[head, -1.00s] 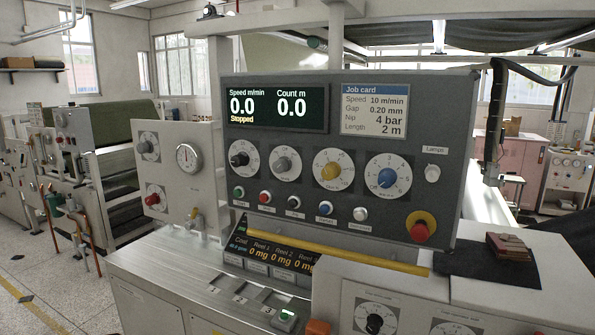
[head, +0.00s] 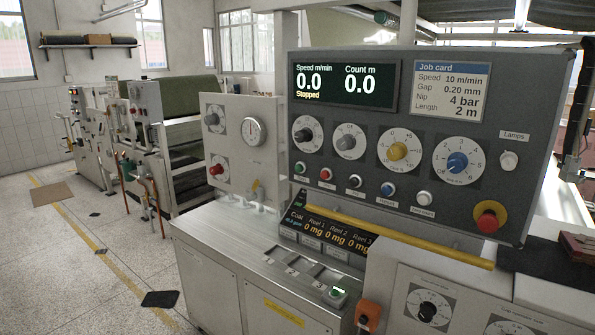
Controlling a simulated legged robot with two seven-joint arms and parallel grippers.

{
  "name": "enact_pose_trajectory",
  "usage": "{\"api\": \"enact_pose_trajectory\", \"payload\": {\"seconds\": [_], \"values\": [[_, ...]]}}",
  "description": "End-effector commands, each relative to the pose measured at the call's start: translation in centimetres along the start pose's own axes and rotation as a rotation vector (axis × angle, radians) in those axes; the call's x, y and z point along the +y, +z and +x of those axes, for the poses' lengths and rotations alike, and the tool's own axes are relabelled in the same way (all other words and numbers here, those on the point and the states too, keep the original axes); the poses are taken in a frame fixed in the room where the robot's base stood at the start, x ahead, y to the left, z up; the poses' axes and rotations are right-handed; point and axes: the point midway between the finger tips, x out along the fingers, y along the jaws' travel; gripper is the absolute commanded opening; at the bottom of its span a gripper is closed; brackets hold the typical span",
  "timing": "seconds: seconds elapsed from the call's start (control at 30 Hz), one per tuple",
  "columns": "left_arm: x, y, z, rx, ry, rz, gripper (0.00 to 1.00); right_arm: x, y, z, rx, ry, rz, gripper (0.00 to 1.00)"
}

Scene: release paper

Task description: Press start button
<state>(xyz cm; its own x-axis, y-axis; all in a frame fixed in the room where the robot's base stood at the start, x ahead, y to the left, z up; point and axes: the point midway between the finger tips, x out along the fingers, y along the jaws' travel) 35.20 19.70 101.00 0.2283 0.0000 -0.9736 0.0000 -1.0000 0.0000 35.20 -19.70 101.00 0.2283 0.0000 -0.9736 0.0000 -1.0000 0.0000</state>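The grey control panel (head: 420,215) stands at the right of the head view. A green button (head: 299,167) is at the left end of its row of small buttons; its label is too small to read for certain. A red button (head: 325,174) and further black, blue and white ones follow to its right. The dark display (head: 345,81) reads speed 0.0, count 0.0 and "Stopped". The job card (head: 450,90) lists 10 m/min, 0.20 mm, 4 bar and 2 m. Neither of my grippers is in view.
A red mushroom button (head: 487,221) on a yellow disc sits at the panel's lower right. A yellow bar (head: 400,237) runs along the panel's bottom over the metal bench (head: 225,228). Open speckled floor (head: 60,265) lies to the left.

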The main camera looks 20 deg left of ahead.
Motion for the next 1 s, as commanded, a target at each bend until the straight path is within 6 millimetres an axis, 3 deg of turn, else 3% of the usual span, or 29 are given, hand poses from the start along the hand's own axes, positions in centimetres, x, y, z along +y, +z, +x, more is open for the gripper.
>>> {"api": "enact_pose_trajectory", "payload": {"seconds": [0.03,0.17,1.0], "values": [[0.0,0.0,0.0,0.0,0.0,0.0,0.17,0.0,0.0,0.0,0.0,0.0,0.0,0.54],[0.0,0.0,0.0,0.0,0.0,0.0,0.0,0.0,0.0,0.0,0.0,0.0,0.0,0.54],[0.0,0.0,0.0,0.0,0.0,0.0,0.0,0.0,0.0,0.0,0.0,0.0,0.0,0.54]]}}
